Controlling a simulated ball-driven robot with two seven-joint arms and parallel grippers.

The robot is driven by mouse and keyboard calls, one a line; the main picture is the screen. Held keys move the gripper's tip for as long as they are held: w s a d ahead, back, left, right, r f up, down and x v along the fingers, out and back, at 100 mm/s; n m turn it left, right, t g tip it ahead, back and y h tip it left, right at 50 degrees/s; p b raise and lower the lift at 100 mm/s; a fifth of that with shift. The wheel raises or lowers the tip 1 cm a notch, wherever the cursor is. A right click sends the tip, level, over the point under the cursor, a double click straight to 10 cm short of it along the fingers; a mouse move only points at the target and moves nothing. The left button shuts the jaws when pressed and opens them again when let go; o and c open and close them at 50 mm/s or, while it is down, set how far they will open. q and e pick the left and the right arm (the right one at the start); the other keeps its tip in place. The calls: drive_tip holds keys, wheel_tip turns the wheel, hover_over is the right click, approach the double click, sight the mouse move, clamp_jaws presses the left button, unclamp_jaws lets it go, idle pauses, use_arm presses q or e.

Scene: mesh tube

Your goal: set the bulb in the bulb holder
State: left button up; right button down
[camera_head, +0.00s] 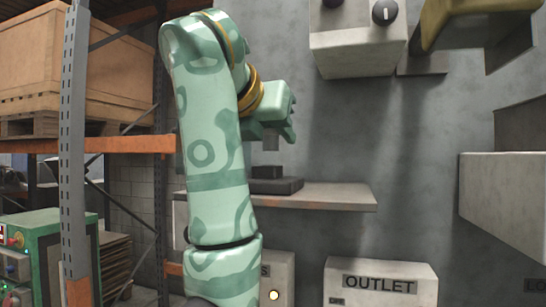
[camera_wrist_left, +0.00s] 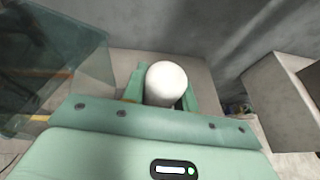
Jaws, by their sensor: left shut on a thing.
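My left gripper (camera_head: 284,130) is above a pale shelf, and its fingers show on both sides of a white round bulb (camera_wrist_left: 166,82) in the left wrist view. The gripper is shut on the bulb, with the white globe facing the wrist camera. In the head view a small grey part shows under the gripper; I cannot tell if it is the bulb's base. A dark stepped block, which looks like the bulb holder (camera_head: 276,186), sits on the shelf just below, with a visible gap. The holder is hidden in the left wrist view. My right gripper is not in view.
The shelf (camera_head: 325,197) is bare to the right of the dark block. A grey box with knobs (camera_head: 358,52) hangs on the wall above. Boxes, one marked OUTLET (camera_head: 380,285), stand below. An orange rack (camera_head: 75,150) stands at left; a pale box (camera_head: 505,190) juts out at right.

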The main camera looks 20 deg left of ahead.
sight(265, 147)
use_arm(q)
drive_tip(key=f, duration=0.3)
drive_tip(key=shift+w+a+f+b, duration=0.1)
drive_tip(key=shift+a+f+b, duration=0.2)
drive_tip(key=shift+f, duration=0.1)
drive_tip(key=o, duration=1)
drive_tip(key=shift+d+r, duration=0.1)
